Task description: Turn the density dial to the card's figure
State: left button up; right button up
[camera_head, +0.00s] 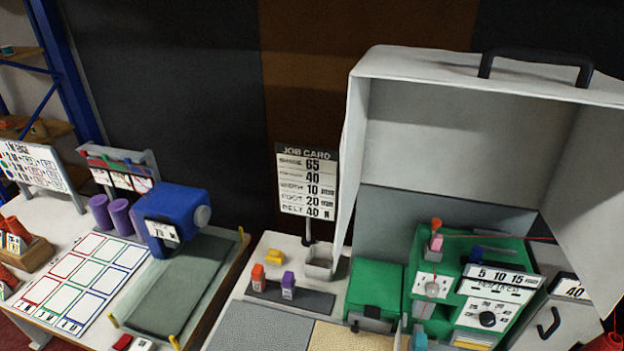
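The job card (307,182) stands upright on a post at the back of the bench. It reads 65, 40, 10 mm, 20 mm and 40 N from top to bottom; the lower labels look like width, foot and belt, and the upper two are blurred. A green machine (455,262) stands at the right under the raised hood. A black round dial (487,319) sits on a white plate on its front; the figures around it and its pointer setting are too small to read. Neither of my grippers is in view.
A grey-white hood (455,130) with a black handle stands open over the green machine. A scale plate (497,277) reading 5 10 15 is above the dial. A green box (375,290) is left of it. A blue machine (172,215) stands on the left table.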

aim_at(486, 318)
jog(key=z, duration=1.3)
